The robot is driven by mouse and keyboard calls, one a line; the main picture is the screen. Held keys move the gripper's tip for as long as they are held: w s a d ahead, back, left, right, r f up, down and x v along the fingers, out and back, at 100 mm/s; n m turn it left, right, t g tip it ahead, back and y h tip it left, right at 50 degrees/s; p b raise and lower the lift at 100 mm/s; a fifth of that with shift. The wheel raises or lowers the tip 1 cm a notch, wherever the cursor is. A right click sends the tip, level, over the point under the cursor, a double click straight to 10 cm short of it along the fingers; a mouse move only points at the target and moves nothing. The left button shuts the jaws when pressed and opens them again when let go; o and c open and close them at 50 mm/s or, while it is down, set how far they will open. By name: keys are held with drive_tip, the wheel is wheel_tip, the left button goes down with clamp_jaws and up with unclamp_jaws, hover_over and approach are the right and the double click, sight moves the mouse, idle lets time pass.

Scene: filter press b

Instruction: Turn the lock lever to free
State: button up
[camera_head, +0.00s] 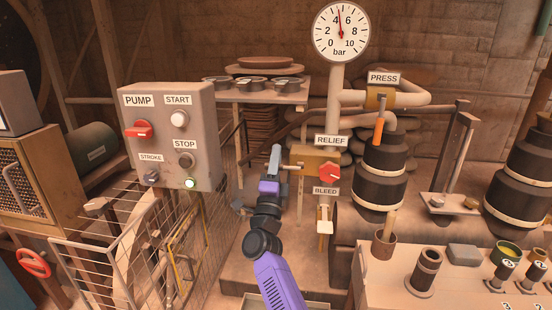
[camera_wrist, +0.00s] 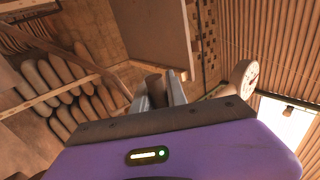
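No part in view carries a lock label. A small grey stub (camera_head: 295,167) sticks out left from the ochre relief valve block (camera_head: 313,158), which has a red knob (camera_head: 330,174) on its front; I cannot tell if the stub is the lock lever. My gripper (camera_head: 275,154) points up just left of this stub. In the wrist view my gripper (camera_wrist: 159,90) has its fingers apart, with the end of a dark brown round bar (camera_wrist: 154,85) between them. I cannot tell if the fingers press on the bar.
The grey pump panel (camera_head: 165,132) stands left of my arm, above a wire cage (camera_head: 112,245). A pressure gauge (camera_head: 340,32) sits on a pipe above the relief block. A bleed valve (camera_head: 325,222) hangs below it. Black cylinders (camera_head: 380,170) and a bench (camera_head: 400,270) stand right.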

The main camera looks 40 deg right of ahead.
drive_tip(key=o, duration=0.4)
drive_tip(key=shift+c, duration=0.2)
drive_tip(key=p+v, duration=0.1)
drive_tip(key=v, duration=0.6)
drive_tip(key=shift+s+a+f+p, duration=0.2)
drive_tip(key=shift+s+a+p, duration=0.05)
drive_tip(key=shift+p, duration=0.05)
